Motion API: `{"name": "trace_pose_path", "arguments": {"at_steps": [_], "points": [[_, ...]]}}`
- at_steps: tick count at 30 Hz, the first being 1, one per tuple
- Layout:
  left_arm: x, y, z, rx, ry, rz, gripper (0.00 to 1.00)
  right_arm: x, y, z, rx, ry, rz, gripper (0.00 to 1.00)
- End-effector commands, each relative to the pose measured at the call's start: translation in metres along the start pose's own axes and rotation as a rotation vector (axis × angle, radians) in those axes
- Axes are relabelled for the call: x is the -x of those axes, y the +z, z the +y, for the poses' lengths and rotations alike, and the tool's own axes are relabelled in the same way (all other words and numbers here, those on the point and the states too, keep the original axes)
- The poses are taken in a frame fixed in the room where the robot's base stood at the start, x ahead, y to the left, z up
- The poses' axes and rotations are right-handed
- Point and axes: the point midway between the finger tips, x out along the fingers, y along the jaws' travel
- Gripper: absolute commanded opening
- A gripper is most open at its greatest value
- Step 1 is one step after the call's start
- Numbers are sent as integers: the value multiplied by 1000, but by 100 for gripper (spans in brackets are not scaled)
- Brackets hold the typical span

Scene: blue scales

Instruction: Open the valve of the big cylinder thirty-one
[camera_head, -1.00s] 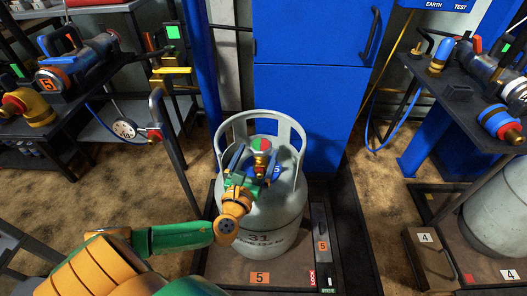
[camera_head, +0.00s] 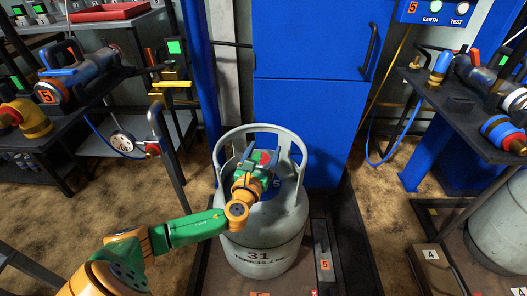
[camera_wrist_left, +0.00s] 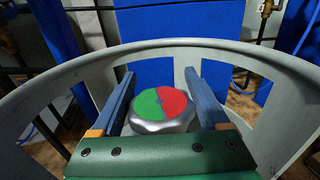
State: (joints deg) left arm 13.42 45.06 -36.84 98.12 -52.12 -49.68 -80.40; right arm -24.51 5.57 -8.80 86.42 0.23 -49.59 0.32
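The big grey cylinder (camera_head: 265,245), marked 31, stands upright with a ring-shaped guard (camera_head: 293,145) around its top. Its valve knob (camera_wrist_left: 160,108) has a half green, half red top and a silvery rim; it also shows in the head view (camera_head: 265,157). My left gripper (camera_wrist_left: 160,90) is open inside the guard, with one blue finger on each side of the knob. I cannot tell whether the fingers touch it. In the head view, the gripper (camera_head: 262,168) partly hides the knob and the valve body. My right gripper is not in view.
A tall blue cabinet (camera_head: 310,100) stands right behind the cylinder. Dark shelves with tools flank it at left and right. Another grey cylinder (camera_head: 500,220) stands at the far right. A label 5 (camera_head: 324,265) marks the platform's right side.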

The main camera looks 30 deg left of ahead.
Motion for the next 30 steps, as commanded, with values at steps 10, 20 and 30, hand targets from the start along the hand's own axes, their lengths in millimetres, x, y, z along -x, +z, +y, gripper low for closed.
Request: {"name": "trace_pose_path", "arguments": {"at_steps": [10,20,30], "points": [[0,1,1,3,49,2,23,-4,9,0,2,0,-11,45],[2,2,7,5,288,4,23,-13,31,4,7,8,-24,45],[5,-2,15,3,574,1,23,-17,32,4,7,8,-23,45]]}}
